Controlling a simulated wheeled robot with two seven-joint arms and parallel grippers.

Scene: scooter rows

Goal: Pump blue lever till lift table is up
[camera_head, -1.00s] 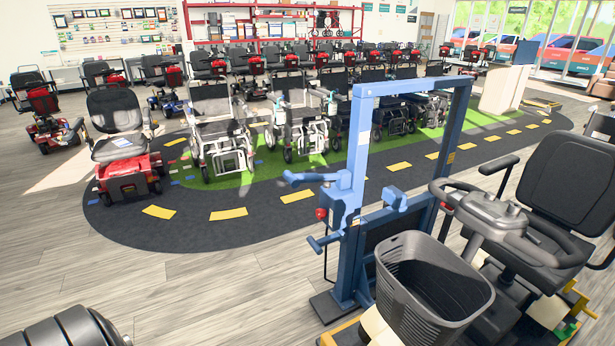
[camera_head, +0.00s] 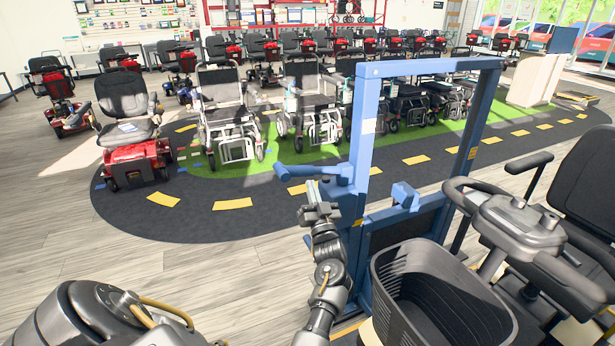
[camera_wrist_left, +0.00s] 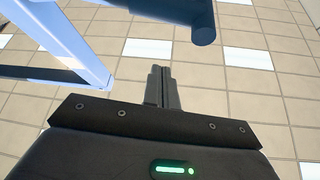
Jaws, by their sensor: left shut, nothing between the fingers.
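A blue lift frame (camera_head: 365,130) stands right of centre in the head view. A blue lever (camera_head: 300,172) sticks out to the left from its near post. My left gripper (camera_head: 312,188) points upward just below this lever and is shut and empty. In the left wrist view the shut fingers (camera_wrist_left: 162,85) stand apart from a dark blue bar (camera_wrist_left: 203,32), which appears to be the lever's end. The lift table is mostly hidden under the scooter (camera_head: 520,225) and its basket (camera_head: 440,270). My right gripper is not in view.
Rows of scooters and wheelchairs (camera_head: 228,110) stand on the dark and green mat behind the frame. The wooden floor (camera_head: 200,262) left of the frame is clear. The scooter and basket fill the space right of my left arm.

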